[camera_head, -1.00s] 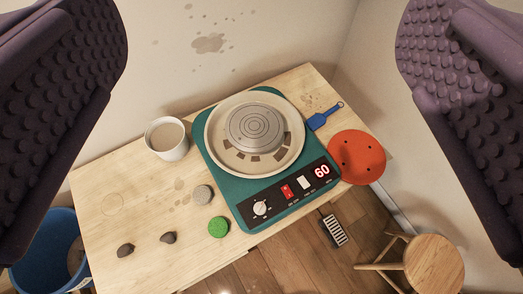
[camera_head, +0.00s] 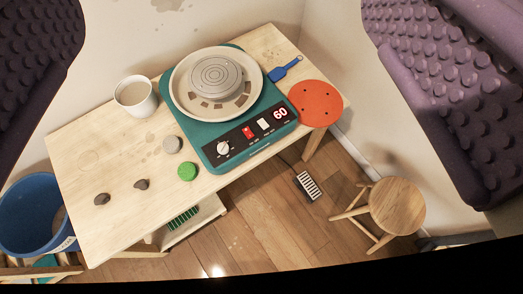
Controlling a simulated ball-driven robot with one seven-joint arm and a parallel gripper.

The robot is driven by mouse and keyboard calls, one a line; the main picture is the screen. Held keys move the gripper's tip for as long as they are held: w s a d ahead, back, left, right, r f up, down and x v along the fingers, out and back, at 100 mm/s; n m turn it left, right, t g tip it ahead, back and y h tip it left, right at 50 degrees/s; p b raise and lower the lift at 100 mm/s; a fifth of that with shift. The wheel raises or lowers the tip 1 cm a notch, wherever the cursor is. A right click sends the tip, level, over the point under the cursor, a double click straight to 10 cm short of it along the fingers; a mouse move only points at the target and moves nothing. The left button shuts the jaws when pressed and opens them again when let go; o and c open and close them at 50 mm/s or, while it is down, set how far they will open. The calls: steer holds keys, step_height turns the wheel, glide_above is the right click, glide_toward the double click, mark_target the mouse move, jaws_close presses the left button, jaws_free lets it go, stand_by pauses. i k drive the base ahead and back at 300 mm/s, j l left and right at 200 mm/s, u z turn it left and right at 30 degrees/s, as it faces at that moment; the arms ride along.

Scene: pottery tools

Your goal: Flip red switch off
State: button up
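The red switch (camera_head: 247,132) is small and sits on the black front panel of the teal pottery wheel (camera_head: 212,156). It lies between a white knob (camera_head: 223,148) and a white switch (camera_head: 264,124). A display at the panel's right end reads 60. Which way the red switch is tipped is too small to tell. My gripper (camera_head: 225,80) shows as two purple, studded fingers at the left and right picture edges. They are wide apart with nothing between them, and they are well short of the wheel, touching nothing.
On the wooden table (camera_head: 100,145) are a white cup (camera_head: 135,97), grey (camera_head: 171,144) and green (camera_head: 187,172) round pieces, two dark lumps, a blue scraper (camera_head: 284,69) and an orange disc (camera_head: 316,103). A blue bucket (camera_head: 33,215), a stool (camera_head: 397,206) and a pedal (camera_head: 308,186) stand below. Walls are behind.

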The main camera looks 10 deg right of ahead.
mark_target(247, 133)
steer(key=i+l, duration=0.2)
steer(key=i, duration=0.35)
steer(key=i+l+z, duration=0.1)
steer(key=i+l, duration=0.15)
steer(key=i, duration=0.3)
